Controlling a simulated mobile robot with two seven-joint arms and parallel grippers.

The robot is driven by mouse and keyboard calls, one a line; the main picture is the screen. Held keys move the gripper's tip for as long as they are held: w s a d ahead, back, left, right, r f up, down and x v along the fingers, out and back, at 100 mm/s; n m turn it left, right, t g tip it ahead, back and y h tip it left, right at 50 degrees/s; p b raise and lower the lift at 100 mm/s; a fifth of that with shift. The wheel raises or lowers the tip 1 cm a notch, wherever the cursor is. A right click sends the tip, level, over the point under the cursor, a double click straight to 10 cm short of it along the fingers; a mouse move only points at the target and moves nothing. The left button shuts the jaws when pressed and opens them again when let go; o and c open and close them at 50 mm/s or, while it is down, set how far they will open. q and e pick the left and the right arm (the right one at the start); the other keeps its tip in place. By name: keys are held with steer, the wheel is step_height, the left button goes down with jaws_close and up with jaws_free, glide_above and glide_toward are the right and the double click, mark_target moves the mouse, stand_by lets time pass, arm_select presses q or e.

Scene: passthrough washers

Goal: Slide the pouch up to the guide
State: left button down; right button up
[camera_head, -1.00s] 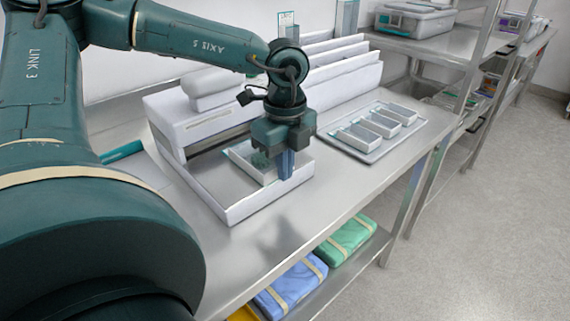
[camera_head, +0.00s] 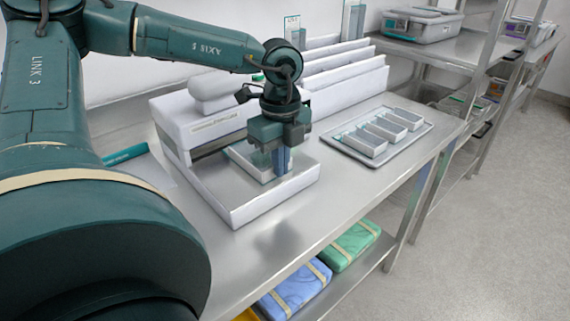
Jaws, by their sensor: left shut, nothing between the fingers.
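The pouch (camera_head: 240,156), a pale flat packet with a grey tray-like item, lies on the bed of the white sealing machine (camera_head: 215,200). Its left end is near the dark slot (camera_head: 212,148) under the machine's upper housing. My left gripper (camera_head: 284,168) points down at the pouch's right side, fingers shut and empty. The fingers look close against the pouch's side, but I cannot tell if they touch. The gripper hides the pouch's right end. I cannot clearly pick out the guide; it may be at the slot. My right gripper is not in view.
A metal tray (camera_head: 425,128) with several pale packets sits right of the machine. White upright dividers (camera_head: 345,75) stand behind. Folded green (camera_head: 350,245) and blue (camera_head: 300,285) bundles lie on the lower shelf. The steel bench (camera_head: 310,215) is clear in front.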

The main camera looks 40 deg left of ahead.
arm_select(q)
steer(key=shift+w+a, duration=0.15)
steer(key=shift+a, duration=1.25)
steer(key=shift+d+r, duration=0.8)
steer(key=shift+r, duration=0.2)
steer(key=shift+d+r, duration=0.75)
steer(key=shift+r, duration=0.25)
